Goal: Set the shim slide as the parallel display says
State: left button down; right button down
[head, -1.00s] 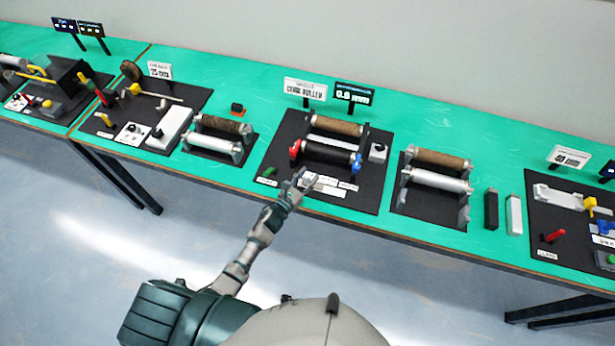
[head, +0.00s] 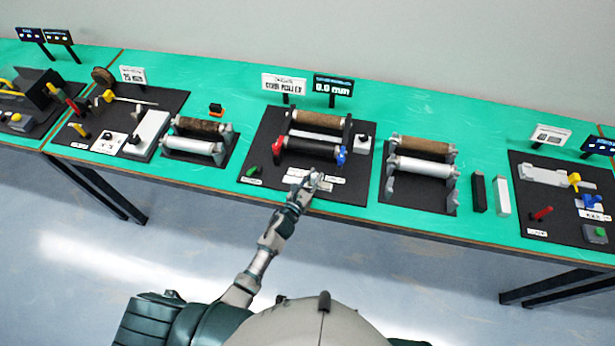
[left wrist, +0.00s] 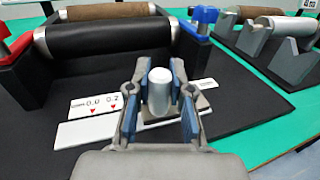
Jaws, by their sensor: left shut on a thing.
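My left gripper (head: 314,181) is at the front of the middle roller station. In the left wrist view its two blue-padded fingers (left wrist: 159,88) are shut on an upright silver round knob (left wrist: 160,92) of the shim slide. The knob stands towards the right end of a white strip (left wrist: 80,134). A scale label (left wrist: 95,104) with 0.0, 0.2 and red marks shows left of the fingers; the fingers hide the rest. The parallel display (head: 333,86) behind the station appears to read 0.0 mm, in small blurred print. My right gripper is not in view.
Black and brown rollers (head: 310,146) with a red block (head: 278,143) and a blue block (head: 341,155) stand behind the gripper. A green button (head: 253,172) is at the left. Another roller pair (head: 422,157) stands to the right. The table's front edge is close.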

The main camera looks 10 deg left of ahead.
pick_arm(q)
jog(key=c, duration=1.1)
grip_release()
jog(key=shift+d, duration=0.15)
jog(key=shift+o, duration=0.4)
jog(key=shift+d, duration=0.15)
jog(key=shift+s+d, duration=0.1)
jog(key=v, duration=1.1)
jog(key=shift+s, duration=0.4)
jog(key=shift+a, duration=0.25)
